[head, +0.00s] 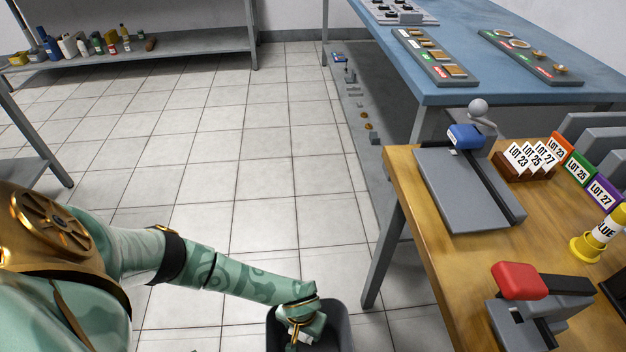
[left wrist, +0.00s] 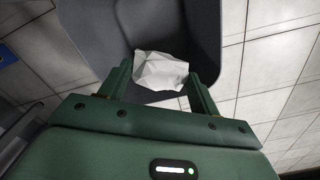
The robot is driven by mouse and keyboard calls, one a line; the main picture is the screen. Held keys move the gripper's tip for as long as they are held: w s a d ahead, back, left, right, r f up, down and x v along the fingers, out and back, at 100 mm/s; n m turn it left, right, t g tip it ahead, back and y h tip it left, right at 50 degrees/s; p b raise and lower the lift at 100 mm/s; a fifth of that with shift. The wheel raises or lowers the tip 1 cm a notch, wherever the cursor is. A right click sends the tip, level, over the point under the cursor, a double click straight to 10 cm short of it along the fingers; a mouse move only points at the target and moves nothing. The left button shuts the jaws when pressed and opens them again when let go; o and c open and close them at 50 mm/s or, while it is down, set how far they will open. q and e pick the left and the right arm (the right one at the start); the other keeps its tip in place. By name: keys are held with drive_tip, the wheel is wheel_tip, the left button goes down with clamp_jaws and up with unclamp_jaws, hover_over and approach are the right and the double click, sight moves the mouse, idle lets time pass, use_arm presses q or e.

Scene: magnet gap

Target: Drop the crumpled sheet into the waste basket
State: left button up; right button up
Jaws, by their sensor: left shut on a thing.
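The crumpled white sheet (left wrist: 160,72) is between the fingers of my left gripper (left wrist: 160,80) in the left wrist view. My left gripper is shut on it. In the head view, the left gripper (head: 300,335) is at the bottom edge, over the dark grey waste basket (head: 342,325). Only part of the basket shows there. In the left wrist view, the basket (left wrist: 207,25) lies beyond the sheet, with its inner wall and rim around it. My right gripper is not in view.
A wooden table (head: 420,240) at right carries a grey guillotine (head: 465,190), a red-handled tool (head: 518,282) and lot cards (head: 530,157). A blue table (head: 450,90) stands behind it. A shelf (head: 150,62) with bottles is at the back left. Tiled floor between is clear.

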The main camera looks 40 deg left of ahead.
use_arm(q)
drive_tip(key=shift+f, duration=0.15)
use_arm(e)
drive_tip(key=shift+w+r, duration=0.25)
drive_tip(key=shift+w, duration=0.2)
use_arm(q)
drive_tip(key=o, duration=0.7)
drive_tip(key=shift+o, duration=0.2)
drive_tip(key=shift+r, duration=0.2)
wheel_tip(320, 180, up, 6)
drive_tip(key=p, duration=0.4)
drive_tip(key=shift+w+r, duration=0.15)
drive_tip(key=shift+r, duration=0.05)
wheel_tip(320, 180, up, 10)
drive_tip(key=p, duration=0.5)
drive_tip(key=shift+f+p, duration=0.25)
drive_tip(key=shift+p, duration=0.05)
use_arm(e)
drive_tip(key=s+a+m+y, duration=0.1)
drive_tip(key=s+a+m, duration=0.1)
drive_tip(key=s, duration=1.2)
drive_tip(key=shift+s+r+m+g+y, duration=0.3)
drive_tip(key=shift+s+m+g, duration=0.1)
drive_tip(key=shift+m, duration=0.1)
